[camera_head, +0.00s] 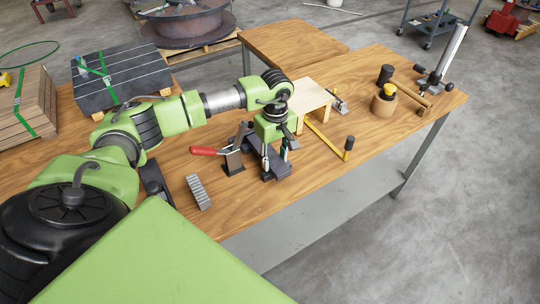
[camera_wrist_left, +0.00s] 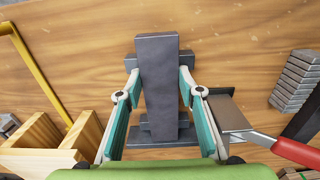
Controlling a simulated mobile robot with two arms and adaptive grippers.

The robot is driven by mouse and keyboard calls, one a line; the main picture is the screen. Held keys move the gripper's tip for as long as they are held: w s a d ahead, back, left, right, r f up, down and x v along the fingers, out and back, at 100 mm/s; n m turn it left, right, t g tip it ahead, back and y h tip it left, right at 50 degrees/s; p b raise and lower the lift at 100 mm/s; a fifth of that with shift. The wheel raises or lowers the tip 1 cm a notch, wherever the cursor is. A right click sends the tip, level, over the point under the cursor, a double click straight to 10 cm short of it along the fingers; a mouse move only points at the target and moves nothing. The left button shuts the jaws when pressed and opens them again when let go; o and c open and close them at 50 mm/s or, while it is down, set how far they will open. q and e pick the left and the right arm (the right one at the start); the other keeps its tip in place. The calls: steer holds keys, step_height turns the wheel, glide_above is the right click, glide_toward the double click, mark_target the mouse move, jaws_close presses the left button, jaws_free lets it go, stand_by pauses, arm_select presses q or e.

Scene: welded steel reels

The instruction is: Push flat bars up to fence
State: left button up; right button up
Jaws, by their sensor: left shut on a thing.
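My left gripper (camera_head: 275,160) points down over the wooden bench, and its fingers also show in the left wrist view (camera_wrist_left: 158,85). It is shut on a dark grey flat bar (camera_wrist_left: 157,80), with one teal-padded finger on each side. The bar lies across other dark grey steel pieces (camera_wrist_left: 150,137), also seen under the gripper in the head view (camera_head: 274,171). I cannot tell which of these pieces is the fence. A stack of short grey flat bars (camera_head: 199,191) lies nearer the front left; it also shows in the wrist view (camera_wrist_left: 296,80). My right gripper is not in view.
A red-handled clamp (camera_head: 232,158) stands close left of the gripper. Strapped dark bars (camera_head: 120,73) lie at back left. The right-front bench top is clear.

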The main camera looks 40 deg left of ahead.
arm_select(q)
steer(key=shift+w+a, duration=0.25)
steer(key=shift+a, duration=0.25)
steer(key=o, duration=1.2)
steer(key=shift+r, duration=0.1)
steer(key=shift+c, duration=0.2)
steer(key=shift+s, duration=0.1)
